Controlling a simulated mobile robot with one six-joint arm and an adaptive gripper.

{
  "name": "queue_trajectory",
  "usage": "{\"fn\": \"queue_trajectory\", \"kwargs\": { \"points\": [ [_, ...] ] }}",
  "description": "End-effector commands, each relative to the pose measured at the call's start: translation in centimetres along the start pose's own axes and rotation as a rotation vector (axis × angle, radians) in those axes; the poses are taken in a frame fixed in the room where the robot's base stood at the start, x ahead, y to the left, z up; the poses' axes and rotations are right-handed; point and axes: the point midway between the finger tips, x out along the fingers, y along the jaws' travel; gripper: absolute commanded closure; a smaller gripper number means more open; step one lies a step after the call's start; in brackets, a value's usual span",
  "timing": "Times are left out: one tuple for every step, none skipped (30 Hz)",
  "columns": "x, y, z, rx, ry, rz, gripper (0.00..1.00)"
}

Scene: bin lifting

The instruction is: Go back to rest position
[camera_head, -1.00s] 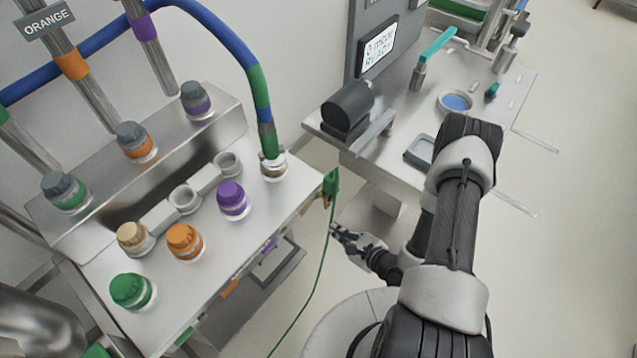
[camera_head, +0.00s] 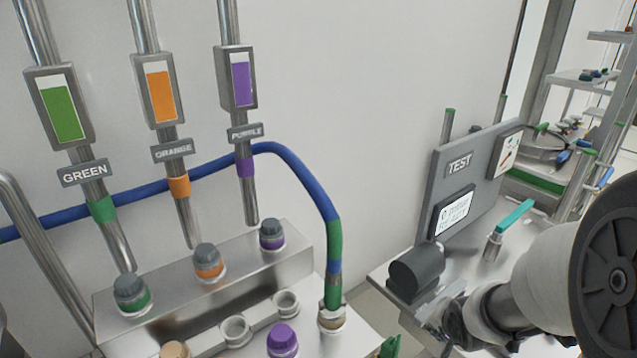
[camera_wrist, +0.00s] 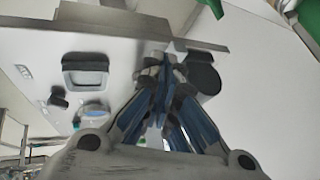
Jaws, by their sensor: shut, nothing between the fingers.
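My gripper (camera_wrist: 160,75) is shut and empty in the wrist view, its blue-padded fingers meeting in the middle. Behind the fingers the wrist view shows the metal test bench (camera_wrist: 115,35), tilted in the picture. In the head view my arm comes in from the right edge, and its wrist end lies low in front of the test bench (camera_head: 375,275), beside the dark cylinder (camera_head: 416,270). The fingertips are hard to make out there.
A blue hose (camera_head: 300,170) ends at a fitting on the left metal station (camera_head: 180,268). Green, orange and purple capped ports stand there. The test panel (camera_head: 455,215) and a teal-handled valve (camera_head: 513,217) stand close to my arm. Shelves (camera_head: 580,80) are at far right.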

Motion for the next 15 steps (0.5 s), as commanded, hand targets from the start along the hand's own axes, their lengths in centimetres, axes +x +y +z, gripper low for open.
{"fn": "queue_trajectory", "kwargs": {
  "points": [
    [-2.6,-0.7,-0.2,-0.066,0.012,0.010,1.00],
    [-4.0,-0.9,-0.1,-0.105,0.013,0.021,1.00],
    [-5.8,-1.1,0.1,-0.156,0.010,0.033,1.00],
    [-7.1,-1.1,0.4,-0.192,0.005,0.042,1.00],
    [-8.4,-1.2,0.8,-0.231,0.000,0.047,1.00],
    [-10.2,-1.2,1.4,-0.280,-0.010,0.054,1.00],
    [-11.5,-1.3,1.9,-0.317,-0.019,0.056,1.00],
    [-12.8,-1.2,2.4,-0.355,-0.029,0.057,1.00],
    [-14.5,-1.2,3.3,-0.405,-0.044,0.055,1.00],
    [-15.7,-1.1,4.0,-0.442,-0.056,0.052,1.00],
    [-16.9,-1.0,4.8,-0.481,-0.069,0.047,1.00],
    [-18.4,-0.8,5.8,-0.529,-0.087,0.038,1.00],
    [-19.4,-0.7,6.6,-0.564,-0.100,0.030,1.00],
    [-20.4,-0.5,7.4,-0.598,-0.115,0.021,1.00],
    [-21.5,-0.2,8.3,-0.641,-0.131,0.008,1.00]
  ]
}}
